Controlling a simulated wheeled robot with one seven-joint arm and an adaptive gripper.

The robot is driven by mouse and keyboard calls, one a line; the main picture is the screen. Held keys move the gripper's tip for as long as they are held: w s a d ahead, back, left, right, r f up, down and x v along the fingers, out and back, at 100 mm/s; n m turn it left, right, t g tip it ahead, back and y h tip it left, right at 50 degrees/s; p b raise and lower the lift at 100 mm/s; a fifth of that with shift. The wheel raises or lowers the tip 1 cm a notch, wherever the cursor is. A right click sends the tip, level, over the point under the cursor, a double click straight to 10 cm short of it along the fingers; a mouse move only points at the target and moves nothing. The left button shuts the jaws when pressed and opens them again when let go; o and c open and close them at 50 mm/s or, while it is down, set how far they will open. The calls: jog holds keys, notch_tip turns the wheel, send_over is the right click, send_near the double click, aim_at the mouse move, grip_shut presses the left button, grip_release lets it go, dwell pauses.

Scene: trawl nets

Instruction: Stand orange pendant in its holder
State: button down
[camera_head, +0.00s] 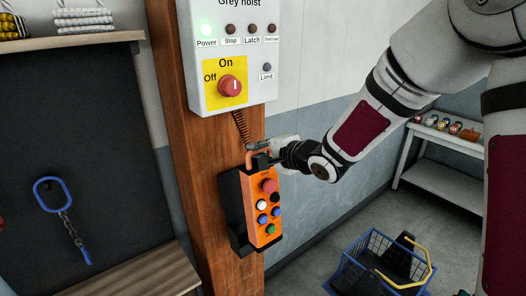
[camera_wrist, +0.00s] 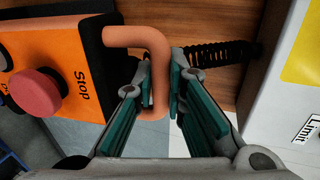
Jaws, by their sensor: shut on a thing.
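The orange pendant (camera_head: 265,220) hangs upright, tilted slightly, in front of the wooden post. It has a red stop button and several coloured buttons. A black holder (camera_head: 234,222) is behind and under it on the post; I cannot tell whether the pendant is seated in it. My gripper (camera_head: 259,151) is at the pendant's top, shut on its orange loop handle. In the wrist view the pendant (camera_wrist: 50,55) is at left, and my gripper's fingers (camera_wrist: 162,75) close on both sides of the handle. The contact between pendant and holder is hidden.
The grey hoist control box (camera_head: 232,60) is on the wooden post (camera_head: 180,130) just above. A coiled black cable (camera_head: 240,128) runs from it to the pendant. A blue basket (camera_head: 375,268) stands on the floor at lower right. A dark board with a blue ring (camera_head: 52,192) is at left.

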jog(key=shift+f+b+x, duration=0.15)
jog(key=shift+b+x, duration=0.15)
jog(key=shift+x, duration=0.85)
jog(key=shift+f+b+x, duration=0.15)
jog(key=shift+b+x, duration=0.1)
jog(key=shift+x, duration=0.9)
jog(key=shift+r+b+x, duration=0.15)
jog(key=shift+b+x, duration=0.55)
jog(key=shift+x, duration=0.35)
jog(key=shift+r+b+x, duration=0.2)
jog(key=shift+b+x, duration=0.5)
jog(key=shift+x, duration=0.35)
jog(key=shift+r+b+x, duration=0.15)
jog(key=shift+b+x, duration=0.55)
jog(key=shift+x, duration=0.35)
jog(key=shift+s+d+f+b, duration=0.1)
jog(key=shift+f+b, duration=0.6)
jog(key=shift+f, duration=2.2)
jog(key=c, duration=1.6)
grip_release()
jog(key=shift+o, duration=0.2)
jog(key=shift+s+f, duration=0.1)
jog(key=shift+f, duration=0.05)
